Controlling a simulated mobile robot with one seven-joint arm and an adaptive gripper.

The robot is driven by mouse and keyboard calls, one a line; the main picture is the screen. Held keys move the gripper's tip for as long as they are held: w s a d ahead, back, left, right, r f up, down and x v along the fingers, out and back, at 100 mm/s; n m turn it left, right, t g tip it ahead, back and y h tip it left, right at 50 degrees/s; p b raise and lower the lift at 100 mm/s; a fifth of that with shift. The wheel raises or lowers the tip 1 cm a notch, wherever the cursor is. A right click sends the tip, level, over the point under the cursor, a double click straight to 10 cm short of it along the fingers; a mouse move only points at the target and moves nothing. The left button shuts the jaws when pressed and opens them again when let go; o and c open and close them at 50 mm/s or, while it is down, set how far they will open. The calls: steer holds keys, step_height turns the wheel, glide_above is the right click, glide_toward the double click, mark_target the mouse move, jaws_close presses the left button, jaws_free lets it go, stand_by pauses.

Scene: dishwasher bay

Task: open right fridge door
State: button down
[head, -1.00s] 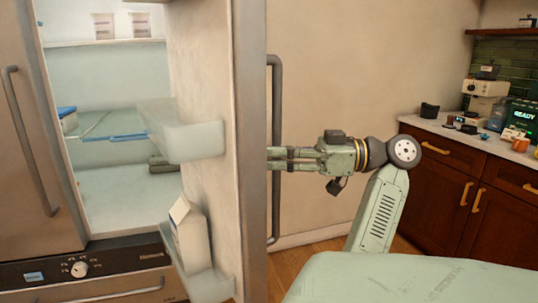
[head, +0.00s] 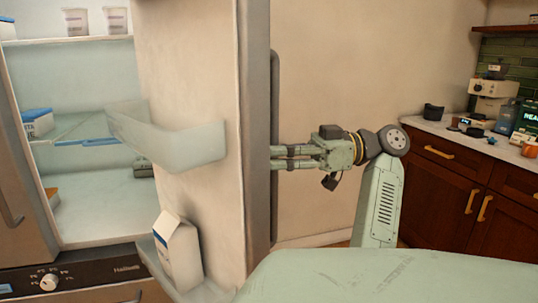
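The right fridge door (head: 190,100) stands open. Its inner face shows in the head view, with a clear shelf bin (head: 180,140) and a white carton (head: 180,250) in a lower bin. The door's dark vertical handle (head: 275,90) is on the outer side, just right of the door's edge. My gripper (head: 276,157) reaches in from the right, its fingers level at about the handle's mid-height and overlapping it in the picture. The fingertips meet the door edge in view, so their hold on the handle cannot be made out.
The fridge interior (head: 80,80) shows pale shelves with two cups (head: 115,20) above and a blue-and-white box (head: 37,122). The left door (head: 20,190) is at the left edge. A wooden counter (head: 440,160) with small appliances stands at the right. A bare wall lies behind my arm.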

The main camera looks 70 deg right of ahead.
mark_target(278, 99)
steer(key=shift+d+r, duration=0.15)
steer(key=shift+d, duration=0.1)
stand_by(0.4)
steer(key=c, duration=1.6)
jaws_free()
steer(key=shift+o, duration=0.2)
step_height(278, 99, up, 10)
steer(key=shift+f, duration=0.1)
steer(key=shift+s, duration=0.1)
